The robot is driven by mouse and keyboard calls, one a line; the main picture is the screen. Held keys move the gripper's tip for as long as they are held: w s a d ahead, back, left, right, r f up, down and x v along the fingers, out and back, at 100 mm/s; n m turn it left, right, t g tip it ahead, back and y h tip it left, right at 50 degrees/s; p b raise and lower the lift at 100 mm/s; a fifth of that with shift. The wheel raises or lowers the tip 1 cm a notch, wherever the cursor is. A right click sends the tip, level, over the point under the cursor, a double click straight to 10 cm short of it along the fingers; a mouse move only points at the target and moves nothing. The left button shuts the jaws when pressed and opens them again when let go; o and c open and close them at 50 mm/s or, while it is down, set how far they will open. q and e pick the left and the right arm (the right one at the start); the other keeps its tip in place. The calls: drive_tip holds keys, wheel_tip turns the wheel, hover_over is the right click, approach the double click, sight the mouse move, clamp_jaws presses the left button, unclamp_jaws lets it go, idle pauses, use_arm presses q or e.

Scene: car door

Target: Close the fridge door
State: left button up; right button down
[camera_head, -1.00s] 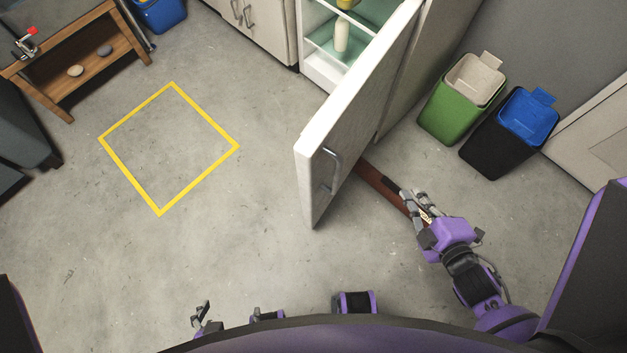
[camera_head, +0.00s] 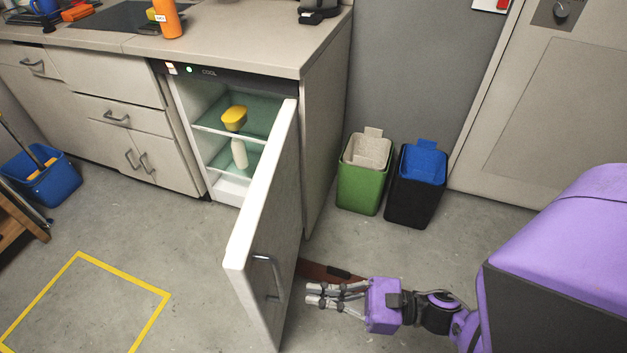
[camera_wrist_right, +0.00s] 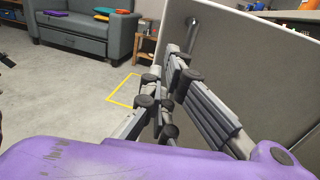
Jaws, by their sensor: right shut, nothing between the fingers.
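The fridge (camera_head: 232,150) stands open under the counter, with a yellow-lidded item (camera_head: 234,117) and a white bottle (camera_head: 239,154) inside. Its white door (camera_head: 270,215) swings out toward me, hinged at the fridge's right side. The door's handle (camera_head: 268,277) is on the outer face, near the free edge. My right gripper (camera_head: 310,294) is shut and empty, on the outer side of the door, pointing left at it near the handle. In the right wrist view my gripper (camera_wrist_right: 163,72) lies beside the door panel (camera_wrist_right: 245,60); contact cannot be told. My left gripper is out of view.
A green bin (camera_head: 358,190) and a black bin (camera_head: 412,200) stand right of the fridge. A brown strip (camera_head: 318,270) lies low behind my right gripper. A yellow floor square (camera_head: 80,254) is at left, on clear floor. A sofa (camera_wrist_right: 80,32) shows in the right wrist view.

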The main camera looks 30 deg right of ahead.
sight(252, 287)
drive_tip(key=p+x, duration=0.1)
drive_tip(key=x, duration=0.9)
drive_tip(key=shift+w+a, duration=0.15)
drive_tip(key=shift+a, duration=0.05)
